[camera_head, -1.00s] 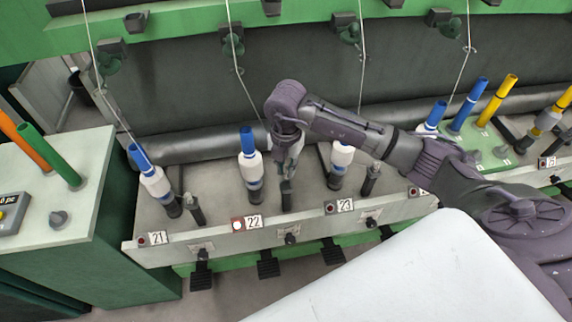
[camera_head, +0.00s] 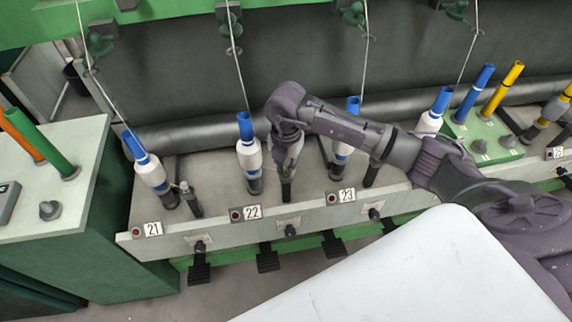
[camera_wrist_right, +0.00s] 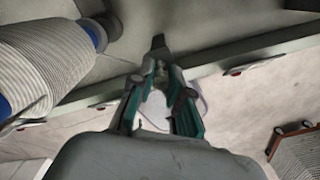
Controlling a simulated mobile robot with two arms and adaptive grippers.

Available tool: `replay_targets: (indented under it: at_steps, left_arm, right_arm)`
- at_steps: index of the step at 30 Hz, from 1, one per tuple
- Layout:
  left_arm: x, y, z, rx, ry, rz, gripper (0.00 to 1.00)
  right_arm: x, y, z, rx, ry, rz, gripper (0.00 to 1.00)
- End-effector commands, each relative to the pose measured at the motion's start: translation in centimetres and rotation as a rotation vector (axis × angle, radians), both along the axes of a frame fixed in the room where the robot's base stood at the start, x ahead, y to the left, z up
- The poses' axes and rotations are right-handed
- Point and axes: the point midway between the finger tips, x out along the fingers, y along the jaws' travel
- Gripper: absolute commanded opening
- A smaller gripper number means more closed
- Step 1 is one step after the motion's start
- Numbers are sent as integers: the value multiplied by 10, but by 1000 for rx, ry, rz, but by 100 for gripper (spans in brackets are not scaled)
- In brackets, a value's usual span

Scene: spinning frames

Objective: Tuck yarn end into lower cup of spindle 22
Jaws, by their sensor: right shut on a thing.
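Spindle 22 (camera_head: 249,155) carries a blue tube with a white yarn package. A dark lower cup (camera_head: 255,187) shows below the package. A yarn strand (camera_head: 238,65) runs from the green frame above down to the tube top. I cannot make out a loose yarn end. My right gripper (camera_head: 290,168) points down just right of spindle 22, apart from the package. It is shut on the dark post (camera_head: 287,190) beside the spindle. In the right wrist view the gripper (camera_wrist_right: 160,72) is over the post's dark tip (camera_wrist_right: 158,42), with the ribbed package (camera_wrist_right: 45,65) at left. My left gripper is not in view.
Spindle 21 (camera_head: 150,172) stands to the left and spindle 23 (camera_head: 342,150) to the right, partly behind my arm. A light panel (camera_head: 400,275) fills the lower right. A green-sided cabinet (camera_head: 55,150) with orange and green tubes stands at left.

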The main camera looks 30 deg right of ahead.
Motion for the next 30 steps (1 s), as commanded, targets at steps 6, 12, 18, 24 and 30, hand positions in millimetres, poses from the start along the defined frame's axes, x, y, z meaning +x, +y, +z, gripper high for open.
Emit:
replay_targets:
  at_steps: [6,12,18,24,30]
  left_arm:
    - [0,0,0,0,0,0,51]
    - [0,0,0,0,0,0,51]
    - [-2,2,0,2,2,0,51]
    - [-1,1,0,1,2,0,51]
    - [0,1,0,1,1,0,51]
  right_arm:
    - [0,0,0,0,0,0,27]
    - [0,0,0,0,0,0,46]
    - [0,0,1,1,-1,0,46]
    - [2,0,21,0,-5,-1,46]
    - [2,0,64,0,-6,0,46]
